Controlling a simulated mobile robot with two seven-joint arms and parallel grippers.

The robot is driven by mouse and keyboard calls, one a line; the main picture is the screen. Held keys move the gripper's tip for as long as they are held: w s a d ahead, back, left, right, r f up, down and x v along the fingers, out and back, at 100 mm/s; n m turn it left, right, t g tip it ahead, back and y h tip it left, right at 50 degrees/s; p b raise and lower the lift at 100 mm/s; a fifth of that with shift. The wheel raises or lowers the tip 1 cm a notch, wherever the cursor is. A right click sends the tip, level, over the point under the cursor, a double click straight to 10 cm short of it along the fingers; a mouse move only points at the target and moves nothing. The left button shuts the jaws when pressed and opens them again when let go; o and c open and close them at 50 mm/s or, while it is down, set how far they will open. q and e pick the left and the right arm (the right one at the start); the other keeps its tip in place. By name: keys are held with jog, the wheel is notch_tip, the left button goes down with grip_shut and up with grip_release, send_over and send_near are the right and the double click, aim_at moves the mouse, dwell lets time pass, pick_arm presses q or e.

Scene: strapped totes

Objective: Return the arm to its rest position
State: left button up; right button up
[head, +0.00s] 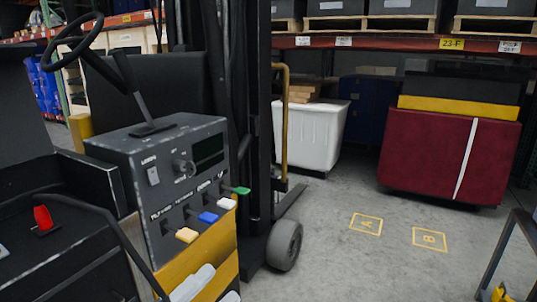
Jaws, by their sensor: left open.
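My left gripper (220,284) is only partly in view at the bottom edge, left of centre. Its pale grey fingers are apart, with nothing seen between them. It is in front of the yellow lower body (215,256) of a forklift, below the control box (180,170); whether it touches the forklift cannot be told. The rest of the left arm is outside the picture. My right gripper is not in view.
Green (242,191), white (227,204), blue (208,217) and orange (187,235) lever knobs stick out above the gripper. A dark red tote (425,150) with a white strap and a white bin (310,135) stand behind. Floor around marks A (366,224) and B (430,239) is clear.

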pick_arm(q)
jog(key=s+a+f+n+t+y, duration=0.1)
jog(key=a+f+n+y, duration=0.2)
jog(key=f+n+y, duration=0.3)
jog(key=a+f+n+y, duration=0.3)
jog(key=f+n+y, duration=0.1)
jog(key=f+n, duration=0.35)
jog(key=s+a+f+n+g+y, duration=0.2)
jog(key=s+f+n+g, duration=0.1)
jog(key=s+f, duration=0.3)
jog(key=s+a+f+n+g+y, duration=0.2)
jog(key=s+f+n, duration=0.3)
jog(key=f, duration=0.5)
jog(key=shift+s+a+g+y+p, duration=0.4)
jog(key=shift+s+a, duration=0.35)
jog(key=shift+s, duration=0.15)
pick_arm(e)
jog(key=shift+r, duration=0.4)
pick_arm(q)
jog(key=c, duration=0.3)
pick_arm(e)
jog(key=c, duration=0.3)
pick_arm(q)
jog(key=shift+w+d+r, duration=0.1)
jog(key=shift+c, duration=0.2)
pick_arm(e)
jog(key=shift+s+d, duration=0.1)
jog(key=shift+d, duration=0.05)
